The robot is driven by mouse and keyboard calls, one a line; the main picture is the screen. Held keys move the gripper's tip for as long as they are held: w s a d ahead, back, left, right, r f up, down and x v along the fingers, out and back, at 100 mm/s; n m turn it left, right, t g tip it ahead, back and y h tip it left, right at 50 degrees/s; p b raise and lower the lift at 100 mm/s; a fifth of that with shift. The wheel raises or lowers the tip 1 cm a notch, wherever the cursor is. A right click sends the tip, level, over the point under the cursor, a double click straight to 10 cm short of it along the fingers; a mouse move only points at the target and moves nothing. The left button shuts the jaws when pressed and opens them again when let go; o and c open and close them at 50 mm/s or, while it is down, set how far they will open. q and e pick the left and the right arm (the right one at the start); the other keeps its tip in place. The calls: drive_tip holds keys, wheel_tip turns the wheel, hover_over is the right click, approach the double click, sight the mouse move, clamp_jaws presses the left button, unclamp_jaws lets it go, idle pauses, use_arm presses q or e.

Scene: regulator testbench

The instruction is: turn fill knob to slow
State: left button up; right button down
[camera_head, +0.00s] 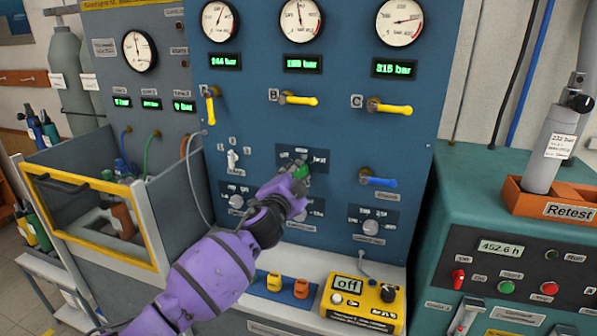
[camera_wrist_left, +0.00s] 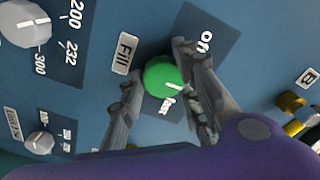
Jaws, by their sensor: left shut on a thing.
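The green fill knob (camera_wrist_left: 160,76) sits on a dark plate on the blue panel, with a "Fill" label (camera_wrist_left: 124,53) beside it. In the left wrist view its white pointer line points right and slightly down. In the head view the gripper (camera_head: 299,181) covers much of the green knob (camera_head: 301,171). My right gripper is not in view.
Yellow valve handles (camera_head: 297,99) sit above and a blue handle (camera_head: 378,181) to the right. Grey knobs (camera_head: 370,227) flank below. A yellow box (camera_head: 363,303) reading "off" stands on the ledge. A teal console (camera_head: 480,200) stands at the right.

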use_arm(q)
drive_tip(key=shift+s+d+f, duration=0.1)
drive_tip(key=shift+f, duration=0.35)
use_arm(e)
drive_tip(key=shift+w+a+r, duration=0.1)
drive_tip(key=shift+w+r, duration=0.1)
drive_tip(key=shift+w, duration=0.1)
use_arm(q)
drive_tip(key=o, duration=1.1)
drive_tip(key=shift+r, duration=0.15)
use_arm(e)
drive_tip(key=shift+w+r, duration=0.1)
use_arm(q)
drive_tip(key=v, duration=1.2)
